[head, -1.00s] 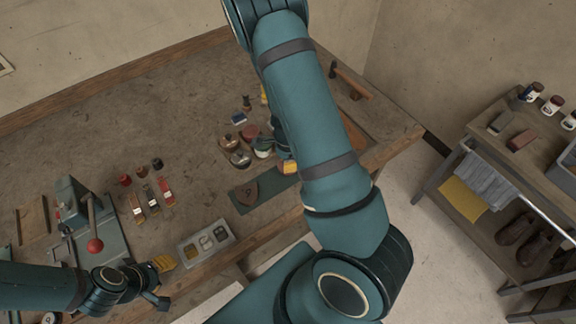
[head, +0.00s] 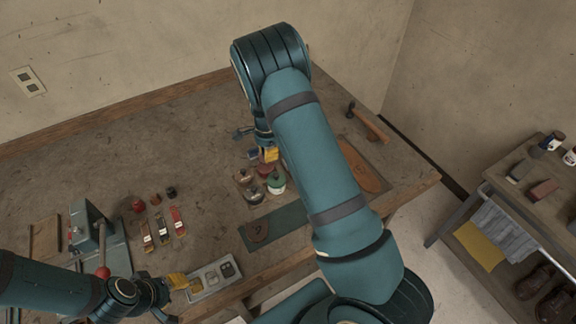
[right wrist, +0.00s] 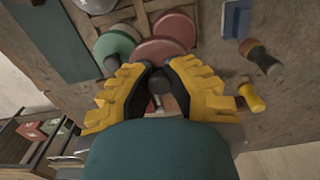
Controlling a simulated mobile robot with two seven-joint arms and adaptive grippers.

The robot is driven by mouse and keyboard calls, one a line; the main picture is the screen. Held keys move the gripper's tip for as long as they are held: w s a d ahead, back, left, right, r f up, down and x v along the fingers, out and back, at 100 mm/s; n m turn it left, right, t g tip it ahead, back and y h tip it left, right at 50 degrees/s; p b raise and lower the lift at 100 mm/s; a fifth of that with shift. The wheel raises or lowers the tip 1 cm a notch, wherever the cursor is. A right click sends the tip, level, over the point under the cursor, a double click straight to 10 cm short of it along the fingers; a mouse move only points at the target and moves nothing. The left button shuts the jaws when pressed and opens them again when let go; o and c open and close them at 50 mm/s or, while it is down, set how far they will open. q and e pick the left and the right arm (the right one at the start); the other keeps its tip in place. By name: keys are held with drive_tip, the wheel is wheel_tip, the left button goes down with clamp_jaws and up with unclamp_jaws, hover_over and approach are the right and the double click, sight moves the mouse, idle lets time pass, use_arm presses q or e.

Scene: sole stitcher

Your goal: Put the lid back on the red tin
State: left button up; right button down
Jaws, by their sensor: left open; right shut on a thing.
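In the right wrist view, my right gripper (right wrist: 158,82) is shut on the dark knob of a dull red lid (right wrist: 155,50). The lid is close to the fingertips and partly overlaps the red tin (right wrist: 177,24) beyond it. I cannot tell whether lid and tin touch. In the head view the red tin (head: 263,169) is in the cluster of tins below my right gripper (head: 267,154), partly hidden. My left gripper (head: 176,288) is open and empty near the front edge of the bench, beside a grey tray.
A green tin (right wrist: 115,42) stands close beside the red tin. A blue block (right wrist: 236,18) and a dark-headed tool (right wrist: 260,58) lie to the right. The grey tray (head: 236,285), green mat (head: 285,222), lever press (head: 88,228) and hammer (head: 370,122) are also on the bench.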

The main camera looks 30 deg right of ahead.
sight(186, 291)
use_arm(q)
drive_tip(key=shift+w+d, duration=0.1)
drive_tip(key=shift+d, duration=0.1)
use_arm(e)
drive_tip(key=shift+w, duration=1.05)
use_arm(q)
drive_tip(key=shift+f+b, duration=0.3)
use_arm(e)
drive_tip(key=shift+a+f, duration=0.1)
drive_tip(key=shift+f, duration=1.05)
use_arm(q)
drive_tip(key=shift+f+b, duration=1.35)
drive_tip(key=shift+f, duration=0.05)
use_arm(e)
drive_tip(key=shift+f, duration=2)
use_arm(q)
drive_tip(key=shift+f+b, duration=0.3)
use_arm(e)
drive_tip(key=shift+f, duration=0.2)
drive_tip(key=shift+c, duration=1.7)
unclamp_jaws()
use_arm(q)
drive_tip(key=shift+r, duration=0.15)
use_arm(e)
drive_tip(key=shift+r, duration=0.1)
